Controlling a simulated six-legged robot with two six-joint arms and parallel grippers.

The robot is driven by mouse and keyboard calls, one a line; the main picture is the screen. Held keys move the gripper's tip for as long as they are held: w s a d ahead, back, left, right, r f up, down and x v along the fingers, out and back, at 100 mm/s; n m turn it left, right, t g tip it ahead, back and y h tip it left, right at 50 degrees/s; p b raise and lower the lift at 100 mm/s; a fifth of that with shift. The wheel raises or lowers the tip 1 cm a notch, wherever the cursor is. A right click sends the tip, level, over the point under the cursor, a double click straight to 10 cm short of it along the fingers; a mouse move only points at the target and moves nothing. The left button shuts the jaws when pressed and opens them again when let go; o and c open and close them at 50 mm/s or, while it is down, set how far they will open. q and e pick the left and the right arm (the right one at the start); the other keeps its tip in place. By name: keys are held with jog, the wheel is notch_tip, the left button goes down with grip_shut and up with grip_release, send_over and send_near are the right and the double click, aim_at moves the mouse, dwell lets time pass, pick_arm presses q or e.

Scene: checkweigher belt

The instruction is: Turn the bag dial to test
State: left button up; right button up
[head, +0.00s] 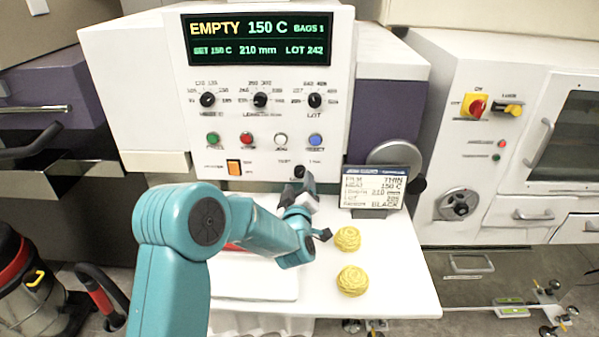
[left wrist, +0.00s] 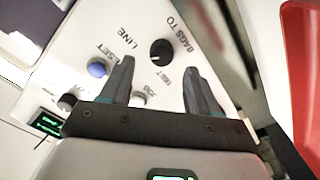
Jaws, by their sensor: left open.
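The bag dial (head: 300,172) is a small black knob low on the white control panel, partly hidden by my gripper in the head view. In the left wrist view the dial (left wrist: 162,52) sits below the label BAGS TO, with LINE and TEST printed around it. I cannot tell surely which label its pale mark points to. My left gripper (head: 307,186) is open, just in front of the panel. In the left wrist view its fingertips (left wrist: 157,60) are on either side of the dial in the picture; contact is not visible. My right gripper is not in view.
A blue button (head: 315,140) and other coloured buttons sit above the dial. A settings card (head: 374,188) stands to its right. Two yellow noodle-like nests (head: 347,239) lie on the white table (head: 405,285). An orange switch (head: 234,168) is to the left.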

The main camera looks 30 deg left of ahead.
aim_at(300, 174)
pick_arm(q)
jog(key=x, duration=0.4)
jog(key=shift+f+p, duration=0.15)
jog(key=shift+p, duration=0.2)
